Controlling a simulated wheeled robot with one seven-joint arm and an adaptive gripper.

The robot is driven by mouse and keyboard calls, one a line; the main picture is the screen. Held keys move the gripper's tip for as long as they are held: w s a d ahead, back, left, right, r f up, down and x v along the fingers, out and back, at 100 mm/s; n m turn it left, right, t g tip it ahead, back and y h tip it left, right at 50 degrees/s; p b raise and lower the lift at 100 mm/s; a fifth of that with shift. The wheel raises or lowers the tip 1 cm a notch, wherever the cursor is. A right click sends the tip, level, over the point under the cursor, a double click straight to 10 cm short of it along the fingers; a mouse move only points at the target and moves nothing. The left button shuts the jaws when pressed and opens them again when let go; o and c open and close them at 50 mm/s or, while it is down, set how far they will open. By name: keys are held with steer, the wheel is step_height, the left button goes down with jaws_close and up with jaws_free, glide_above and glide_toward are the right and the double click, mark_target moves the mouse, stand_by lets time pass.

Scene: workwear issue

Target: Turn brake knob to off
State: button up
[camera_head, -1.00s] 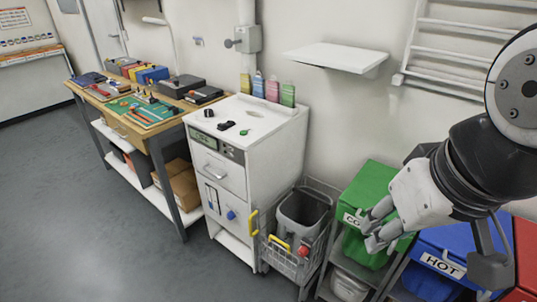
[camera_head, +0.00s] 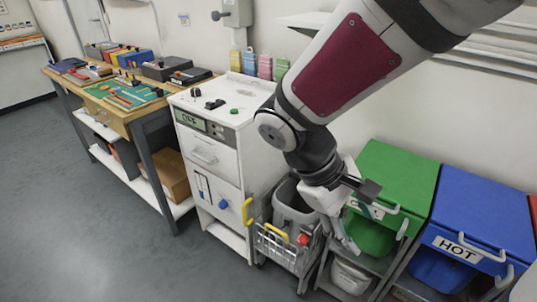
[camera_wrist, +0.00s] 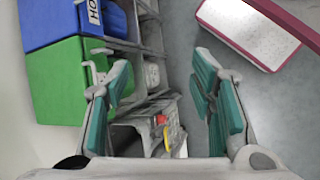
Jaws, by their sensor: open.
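My gripper (camera_head: 347,236) hangs pointing down, right of the cart and in front of the green bin. In the wrist view my gripper (camera_wrist: 163,78) has its teal-padded fingers wide apart with nothing between the pads.
The green bin (camera_head: 392,180) and the blue bin marked HOT (camera_head: 482,220) stand to the right of the cart. The cart has yellow handles and a grey bucket (camera_head: 292,205). The white cabinet (camera_head: 262,135) and a workbench (camera_head: 140,113) are to the left. The floor in front is clear.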

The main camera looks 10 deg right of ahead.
steer(key=w+a+f+n+t+h+b, duration=0.2)
steer(key=w+f+n+h+b, duration=0.25)
steer(key=f, duration=0.45)
steer(key=w+a+f+n+t+h+b, duration=0.25)
steer(key=w+f+n, duration=0.2)
steer(key=f, duration=0.55)
steer(key=n+t+b, duration=0.7)
steer(key=n+t, duration=0.3)
steer(key=n, duration=0.2)
glide_toward(300, 243)
steer(key=b+x, duration=0.2)
steer(key=x, duration=0.7)
steer(key=shift+w+d+r, duration=0.15)
steer(key=shift+w+d, duration=0.1)
steer(key=shift+d, duration=0.05)
steer(key=c, duration=1.2)
